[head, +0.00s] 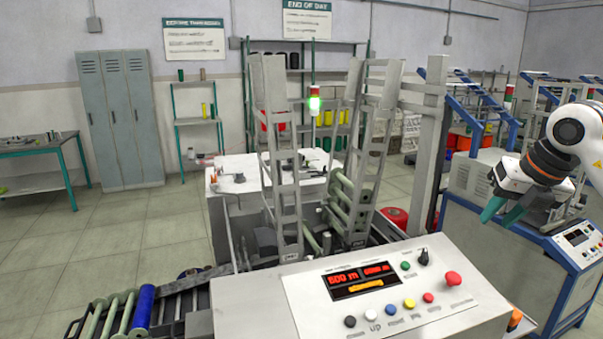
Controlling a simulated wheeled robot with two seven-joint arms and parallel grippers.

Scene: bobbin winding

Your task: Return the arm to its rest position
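My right arm comes in from the right edge. Its gripper (503,214) hangs in the air to the right of the winding machine, with its teal fingers pointing down. The two fingers stand apart with nothing seen between them, so it looks open and empty. The machine's control panel (470,304) is below and to the left of the gripper, not touching it. The panel has a lit red display (361,281), several coloured buttons and a red mushroom button (453,278). My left arm and gripper are out of the picture.
Two tall grey frames (285,160) rise from the machine behind the panel. A roller conveyor (122,315) with a blue roll (143,307) lies at the lower left. A second machine with its own panel (577,242) stands at the right, behind my gripper. Open floor (70,250) is at left.

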